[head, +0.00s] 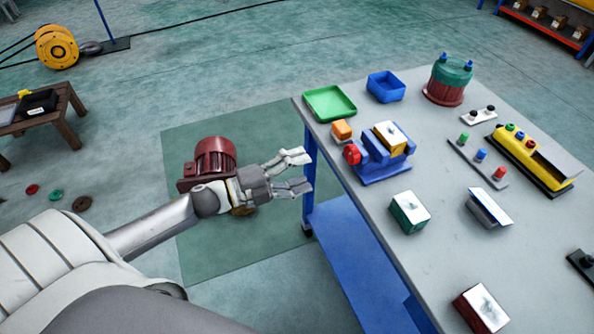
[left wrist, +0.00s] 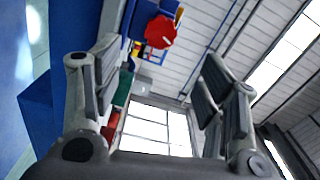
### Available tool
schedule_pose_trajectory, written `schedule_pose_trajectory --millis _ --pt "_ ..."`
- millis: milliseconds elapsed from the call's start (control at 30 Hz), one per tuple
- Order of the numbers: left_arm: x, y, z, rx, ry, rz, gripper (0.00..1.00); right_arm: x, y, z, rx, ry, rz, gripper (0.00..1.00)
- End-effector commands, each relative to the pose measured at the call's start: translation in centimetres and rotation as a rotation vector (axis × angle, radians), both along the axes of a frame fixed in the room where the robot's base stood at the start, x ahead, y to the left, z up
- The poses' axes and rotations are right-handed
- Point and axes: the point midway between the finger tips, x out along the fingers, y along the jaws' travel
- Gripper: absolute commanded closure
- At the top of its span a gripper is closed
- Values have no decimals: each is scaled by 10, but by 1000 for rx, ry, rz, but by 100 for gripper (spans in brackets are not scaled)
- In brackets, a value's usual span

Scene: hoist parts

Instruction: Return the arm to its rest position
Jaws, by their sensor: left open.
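My left arm comes in from the lower left in the head view. My left gripper (head: 298,172) is open and empty. It is beside the left edge of the workbench (head: 455,235), over the green floor mat, apart from the bench parts. In the left wrist view its two fingers (left wrist: 160,95) stand wide apart with nothing between them. My right gripper is not in view.
A dark red motor (head: 214,158) is just behind my left gripper. The bench holds a blue vise (head: 383,172), a green tray (head: 329,103), a blue bin (head: 386,87) and several blocks. A low wooden table (head: 65,128) is at far left.

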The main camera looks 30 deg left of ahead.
Motion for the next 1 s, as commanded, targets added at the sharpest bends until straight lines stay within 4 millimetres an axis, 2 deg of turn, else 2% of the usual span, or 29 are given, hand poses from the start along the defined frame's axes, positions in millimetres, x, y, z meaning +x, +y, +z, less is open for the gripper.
schedule_pose_trajectory --millis 600,700,767,867,967,1000 --pt "-4 3 0 1 -1 -1 34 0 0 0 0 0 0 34" --pt "-2 7 -7 -8 17 18 34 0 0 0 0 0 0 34" --pt "1 15 -21 -27 53 55 34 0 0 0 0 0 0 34" --pt "5 38 -66 -84 162 169 34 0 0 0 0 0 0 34" --pt "0 66 -132 -164 321 325 34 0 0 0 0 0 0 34" --pt "-7 76 -161 -197 389 390 34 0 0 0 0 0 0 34"
